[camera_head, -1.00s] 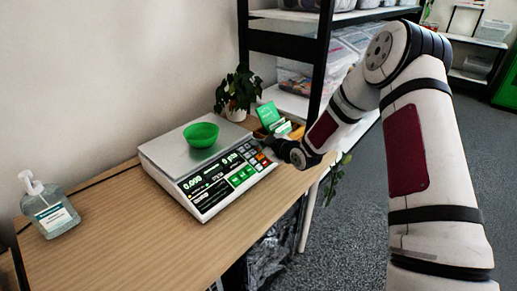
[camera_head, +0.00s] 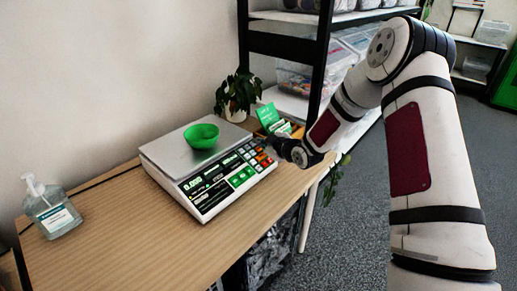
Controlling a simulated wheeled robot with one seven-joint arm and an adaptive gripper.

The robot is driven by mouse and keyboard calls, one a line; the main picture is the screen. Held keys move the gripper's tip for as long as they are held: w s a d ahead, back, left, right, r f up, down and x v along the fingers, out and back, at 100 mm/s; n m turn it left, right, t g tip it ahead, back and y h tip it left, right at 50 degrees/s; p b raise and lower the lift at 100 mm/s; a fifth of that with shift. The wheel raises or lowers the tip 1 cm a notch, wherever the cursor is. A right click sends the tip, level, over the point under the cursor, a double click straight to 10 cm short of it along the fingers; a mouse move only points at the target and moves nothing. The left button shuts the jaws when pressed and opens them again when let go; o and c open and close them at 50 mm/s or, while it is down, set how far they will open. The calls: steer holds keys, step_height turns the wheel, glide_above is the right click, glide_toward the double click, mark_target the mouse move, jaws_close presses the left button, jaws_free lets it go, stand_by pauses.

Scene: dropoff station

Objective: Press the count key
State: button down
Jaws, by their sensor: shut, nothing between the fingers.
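A white counting scale (camera_head: 212,208) stands on the wooden table, with a metal weighing plate (camera_head: 168,158) on top. A green bowl (camera_head: 201,136) sits on the plate. The scale's front panel has a lit display (camera_head: 193,185), green keys (camera_head: 242,176) and a keypad (camera_head: 255,153) at its right end. The key labels are too small to read. My gripper (camera_head: 276,146) is shut and empty at the right end of the panel, close to the keypad. I cannot tell whether its tips touch a key.
A sanitizer bottle (camera_head: 52,210) stands at the table's left. A potted plant (camera_head: 238,93) and a box with green cards (camera_head: 271,117) stand behind the scale. A black-framed shelf (camera_head: 285,45) rises behind my arm. The table (camera_head: 130,235) is clear in front.

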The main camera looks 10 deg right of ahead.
steer(key=shift+r, duration=0.1)
steer(key=shift+s+d+r+p, duration=0.25)
steer(key=shift+r+p, duration=0.25)
steer(key=shift+r, duration=0.2)
steer(key=shift+s+d+r+p, duration=0.15)
steer(key=shift+s+r+p, duration=0.15)
steer(key=shift+r+p, duration=0.35)
steer(key=shift+s+d+r+p, duration=0.25)
steer(key=shift+r+p, duration=0.1)
steer(key=shift+r, duration=0.45)
steer(key=s+d+r+m+g+h+p, duration=0.2)
steer(key=s+r+m+h, duration=0.1)
steer(key=s+r, duration=0.7)
steer(key=s+d+r+m+g+h+p, duration=0.1)
steer(key=s+d+r+m+g+h, duration=0.15)
steer(key=s+r, duration=0.85)
steer(key=s+a+r+m+g+p, duration=0.1)
steer(key=s+a+r+m+g, duration=0.1)
steer(key=s, duration=1.3)
steer(key=s+a+r+m+g+p, duration=0.1)
steer(key=s+a+r+m+g, duration=0.1)
steer(key=s, duration=1.3)
steer(key=shift+s+r+m+p, duration=0.35)
steer(key=shift+r+m+p, duration=0.1)
steer(key=shift+m, duration=0.7)
